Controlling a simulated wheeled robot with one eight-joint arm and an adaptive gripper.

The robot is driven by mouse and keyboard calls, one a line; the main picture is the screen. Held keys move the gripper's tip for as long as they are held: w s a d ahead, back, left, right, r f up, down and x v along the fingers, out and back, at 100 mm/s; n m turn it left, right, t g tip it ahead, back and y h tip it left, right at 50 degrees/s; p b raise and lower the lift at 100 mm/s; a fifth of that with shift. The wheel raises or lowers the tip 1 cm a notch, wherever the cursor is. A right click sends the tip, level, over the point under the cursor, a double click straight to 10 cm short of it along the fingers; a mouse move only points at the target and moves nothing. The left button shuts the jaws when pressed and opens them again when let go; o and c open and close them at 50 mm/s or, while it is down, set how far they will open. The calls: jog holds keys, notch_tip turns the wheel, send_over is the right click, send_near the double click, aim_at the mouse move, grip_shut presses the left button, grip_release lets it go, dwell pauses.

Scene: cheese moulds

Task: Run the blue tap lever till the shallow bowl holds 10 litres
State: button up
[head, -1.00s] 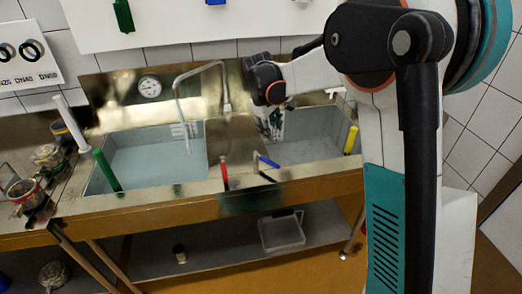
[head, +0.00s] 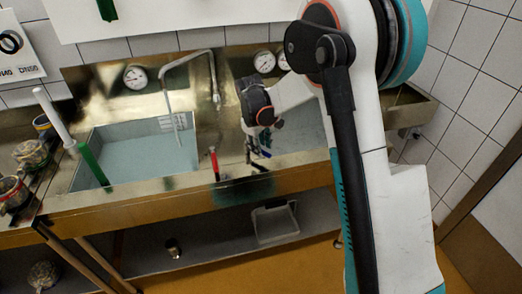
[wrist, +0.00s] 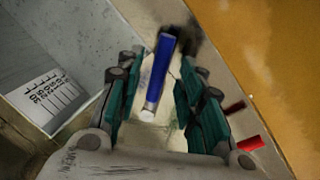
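The blue tap lever (wrist: 158,68) lies between my gripper's two fingers in the wrist view. My gripper (wrist: 160,58) is open, with a finger on each side and gaps visible beside the lever. In the head view my gripper (head: 255,148) is low over the front ledge between two basins, and hides most of the lever. The left basin (head: 142,148) holds pale blue water. The right basin (head: 305,125) is partly hidden by my arm. A numbered scale (wrist: 48,94) marks a basin wall in the wrist view. I cannot tell which basin is the shallow bowl.
A red lever (head: 213,163) stands left of my gripper; it also shows in the wrist view (wrist: 250,143). A curved spout (head: 180,85) hangs over the left basin. A grey tub (head: 274,222) sits on the shelf below.

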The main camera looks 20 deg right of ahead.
jog(key=shift+w+d+f, duration=0.1)
jog(key=shift+f, duration=0.55)
grip_shut()
jog(key=a+m, duration=0.1)
jog(key=s+a+m, duration=0.1)
jog(key=m, duration=0.1)
jog(key=shift+a+m+g, duration=0.3)
jog(key=shift+a+m, duration=0.3)
jog(key=shift+m, duration=0.5)
jog(key=shift+a+m+g, duration=0.3)
jog(key=shift+a+m, duration=0.3)
jog(key=shift+m, duration=0.5)
